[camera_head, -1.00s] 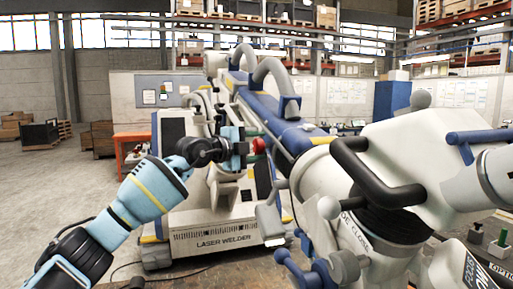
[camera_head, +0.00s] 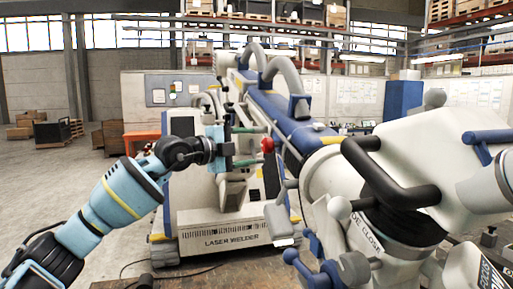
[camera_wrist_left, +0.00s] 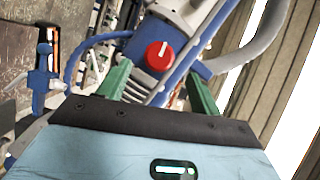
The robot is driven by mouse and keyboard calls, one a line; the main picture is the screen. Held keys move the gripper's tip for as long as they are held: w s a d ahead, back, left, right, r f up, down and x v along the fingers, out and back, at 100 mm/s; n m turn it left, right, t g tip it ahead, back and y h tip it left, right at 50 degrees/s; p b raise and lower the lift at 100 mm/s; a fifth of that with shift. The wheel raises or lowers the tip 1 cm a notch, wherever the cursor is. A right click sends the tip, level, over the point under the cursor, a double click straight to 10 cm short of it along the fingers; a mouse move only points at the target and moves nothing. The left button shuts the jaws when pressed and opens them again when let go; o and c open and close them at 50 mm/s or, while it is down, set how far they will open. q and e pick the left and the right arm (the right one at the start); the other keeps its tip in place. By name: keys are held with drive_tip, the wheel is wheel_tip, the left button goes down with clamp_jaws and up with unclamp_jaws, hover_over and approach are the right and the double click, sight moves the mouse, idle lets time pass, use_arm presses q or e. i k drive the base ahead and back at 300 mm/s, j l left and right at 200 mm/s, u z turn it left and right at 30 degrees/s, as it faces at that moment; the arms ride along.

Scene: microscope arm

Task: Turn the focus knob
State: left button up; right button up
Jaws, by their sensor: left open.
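The red focus knob (camera_head: 267,144) sits on the side of the blue and white microscope arm (camera_head: 290,128). In the left wrist view the round red knob (camera_wrist_left: 160,55) shows a white pointer line on its face and sits on a blue housing. My left gripper (camera_head: 258,145) is open, with its green fingers one above the other, just left of the knob. In the left wrist view the fingers of my left gripper (camera_wrist_left: 157,72) stand on either side of the knob. I cannot tell whether they touch it. My right gripper is not in view.
A large white body with a black handle (camera_head: 378,175) fills the right side. The laser welder cabinet (camera_head: 205,225) stands behind my left gripper. Crates (camera_head: 108,138) stand on the floor at the far left. Open floor lies to the left.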

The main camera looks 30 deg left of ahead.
sight(354, 269)
drive_tip(key=k+l, duration=0.8)
drive_tip(key=l, duration=0.1)
